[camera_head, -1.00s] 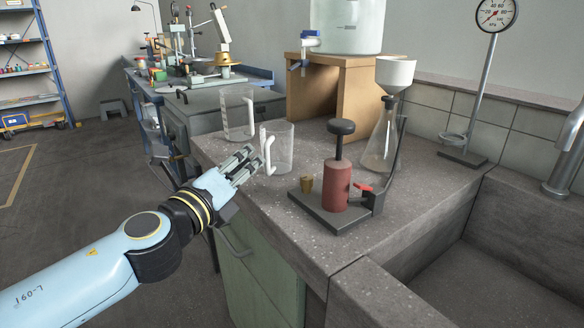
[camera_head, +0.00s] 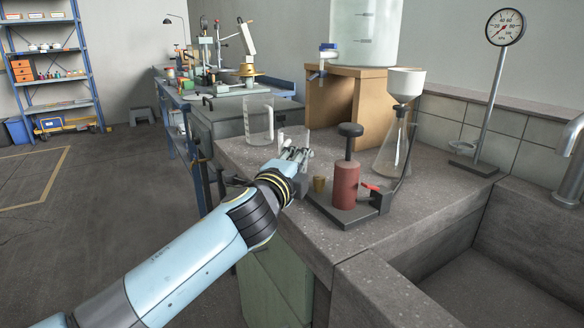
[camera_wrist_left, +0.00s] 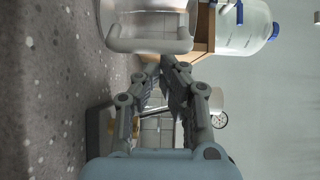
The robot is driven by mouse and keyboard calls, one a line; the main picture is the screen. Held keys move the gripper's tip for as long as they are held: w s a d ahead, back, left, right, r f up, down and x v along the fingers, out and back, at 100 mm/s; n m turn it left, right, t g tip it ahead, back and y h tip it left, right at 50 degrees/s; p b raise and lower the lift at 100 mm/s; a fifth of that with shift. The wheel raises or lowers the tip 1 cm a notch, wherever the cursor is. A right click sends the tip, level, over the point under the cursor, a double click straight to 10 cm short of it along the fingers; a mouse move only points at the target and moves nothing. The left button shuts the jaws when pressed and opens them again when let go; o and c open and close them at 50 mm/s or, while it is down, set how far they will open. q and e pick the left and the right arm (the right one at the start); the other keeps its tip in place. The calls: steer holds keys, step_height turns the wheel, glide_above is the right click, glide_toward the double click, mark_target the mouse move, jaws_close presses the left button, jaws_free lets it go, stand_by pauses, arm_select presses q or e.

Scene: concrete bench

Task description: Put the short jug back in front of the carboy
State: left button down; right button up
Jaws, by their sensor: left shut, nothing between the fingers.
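A clear glass jug with a handle (camera_head: 290,133), seemingly the shorter of two, stands near the bench's front edge, partly hidden behind my left gripper (camera_head: 296,154). The taller clear jug (camera_head: 259,120) stands behind it and to the left. The carboy (camera_head: 364,32), with a blue tap, sits on a wooden stand (camera_head: 340,98) at the back. My left gripper is shut and empty, close to the short jug; contact cannot be told. In the left wrist view, a glass jug (camera_wrist_left: 150,14) fills the top, beyond the fingers (camera_wrist_left: 166,62), and the carboy (camera_wrist_left: 243,28) is upper right. My right gripper is out of view.
A flask with a white funnel (camera_head: 396,140) and a gauge on a stand (camera_head: 505,28) are farther right. The sink (camera_head: 480,260) is front right.

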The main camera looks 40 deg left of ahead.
arm_select(q)
steer(key=shift+w+a, duration=0.2)
steer(key=shift+w, duration=0.5)
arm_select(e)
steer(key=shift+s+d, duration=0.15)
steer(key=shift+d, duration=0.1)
arm_select(q)
steer(key=a, duration=0.1)
steer(key=w+a, duration=0.1)
steer(key=a, duration=0.1)
steer(key=w+a, duration=0.1)
steer(key=shift+w+a+b, duration=0.15)
steer(key=shift+a+b, duration=0.05)
steer(key=shift+b, duration=0.1)
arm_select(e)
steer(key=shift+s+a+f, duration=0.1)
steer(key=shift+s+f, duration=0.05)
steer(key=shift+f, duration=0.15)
